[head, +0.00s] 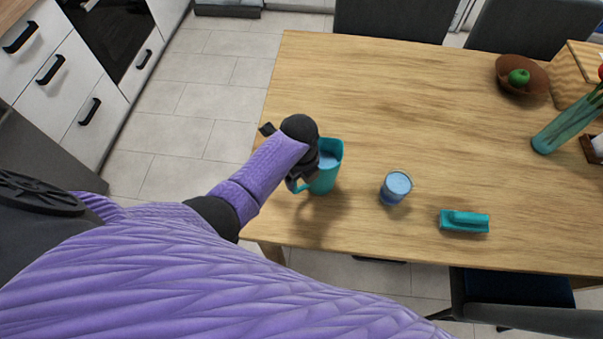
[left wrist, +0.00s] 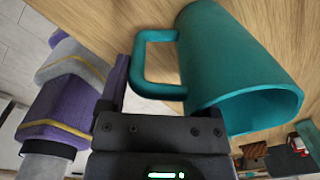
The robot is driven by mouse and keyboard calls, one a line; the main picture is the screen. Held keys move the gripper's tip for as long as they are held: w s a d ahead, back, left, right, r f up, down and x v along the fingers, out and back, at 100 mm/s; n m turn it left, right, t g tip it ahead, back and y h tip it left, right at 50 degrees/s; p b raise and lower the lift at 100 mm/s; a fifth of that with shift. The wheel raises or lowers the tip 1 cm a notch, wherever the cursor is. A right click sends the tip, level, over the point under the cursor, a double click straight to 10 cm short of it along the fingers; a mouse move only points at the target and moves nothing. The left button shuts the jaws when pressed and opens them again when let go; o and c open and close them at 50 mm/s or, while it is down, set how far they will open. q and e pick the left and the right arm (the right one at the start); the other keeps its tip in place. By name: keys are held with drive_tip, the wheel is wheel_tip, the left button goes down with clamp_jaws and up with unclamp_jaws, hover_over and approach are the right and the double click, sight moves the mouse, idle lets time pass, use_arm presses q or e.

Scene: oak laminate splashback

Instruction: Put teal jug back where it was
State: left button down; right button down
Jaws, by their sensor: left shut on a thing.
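The teal jug (head: 325,180) is near the left end of the wooden table (head: 400,100), with something light blue inside. My left gripper (head: 304,178) is at its handle side and shut on it; the arm and wrist hide part of the jug. In the left wrist view the jug (left wrist: 228,65) shows large, its handle (left wrist: 140,65) towards the gripper and its open rim towards the lower right. I cannot tell whether its base touches the table. My right gripper is not in view.
A blue cup (head: 396,187) stands right of the jug. A teal block-like item (head: 464,221) lies further right. A brown bowl (head: 523,80) with a green apple (head: 518,76) and a glass vase (head: 566,128) stand at the far right. The table's middle and back are clear.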

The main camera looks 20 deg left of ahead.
use_arm(q)
unclamp_jaws()
wheel_tip(320, 180, up, 12)
drive_tip(key=p, duration=0.5)
drive_tip(key=shift+s+a+f, duration=0.1)
drive_tip(key=shift+s+f, duration=0.05)
drive_tip(key=shift+r, duration=0.25)
